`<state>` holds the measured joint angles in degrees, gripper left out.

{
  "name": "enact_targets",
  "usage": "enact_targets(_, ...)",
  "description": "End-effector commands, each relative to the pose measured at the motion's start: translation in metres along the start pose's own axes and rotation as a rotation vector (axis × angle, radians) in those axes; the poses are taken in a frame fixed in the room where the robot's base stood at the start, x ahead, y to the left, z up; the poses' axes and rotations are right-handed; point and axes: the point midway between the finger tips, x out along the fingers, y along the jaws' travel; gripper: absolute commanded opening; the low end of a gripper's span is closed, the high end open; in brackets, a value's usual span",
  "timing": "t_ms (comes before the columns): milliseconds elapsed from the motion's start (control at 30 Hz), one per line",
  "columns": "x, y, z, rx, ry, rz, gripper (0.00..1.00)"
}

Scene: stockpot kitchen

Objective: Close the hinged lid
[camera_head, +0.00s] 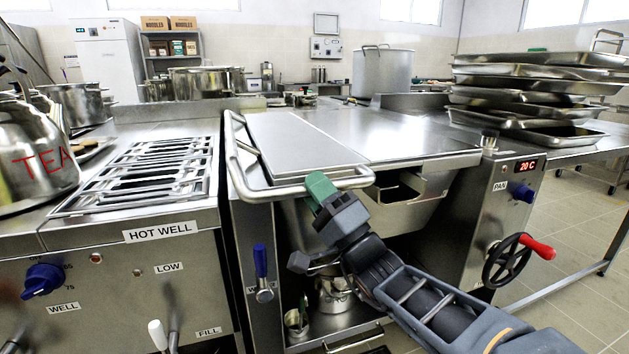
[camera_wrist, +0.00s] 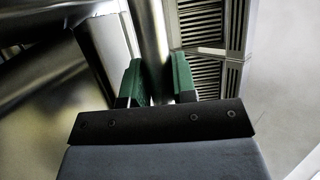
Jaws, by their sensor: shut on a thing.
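The hinged lid (camera_head: 292,145) is a flat steel panel over the pan in the middle unit. It lies about level, low over the pan; I cannot tell whether its edge rests fully on the rim. A tubular steel handle (camera_head: 262,191) runs along its left and front sides. In the wrist view the green fingers of my gripper (camera_wrist: 157,85) stand on both sides of the steel bar (camera_wrist: 152,40). The pan's body (camera_head: 415,208) shows below the lid's right side.
The hot well (camera_head: 150,172) with its rack adjoins on the left, with a kettle marked TEA (camera_head: 40,150). On the right are a crank wheel with a red handle (camera_head: 510,258) and stacked steel trays (camera_head: 540,95). A stockpot (camera_head: 382,72) stands behind.

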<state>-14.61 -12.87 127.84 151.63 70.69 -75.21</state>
Motion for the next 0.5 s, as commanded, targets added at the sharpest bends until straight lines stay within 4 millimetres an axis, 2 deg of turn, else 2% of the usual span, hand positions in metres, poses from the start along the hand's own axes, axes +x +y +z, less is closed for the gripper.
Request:
enact_targets(33,-0.0067,0.0144,0.003,0.012,-0.003,0.036,0.0)
enact_targets(300,-0.0082,0.0159,0.0016,0.008,-0.001,0.041,0.0)
enact_targets(333,-0.0082,0.0159,0.0015,0.008,-0.001,0.041,0.27)
enact_targets(500,-0.0082,0.0158,0.0014,0.008,0.001,0.04,0.44)
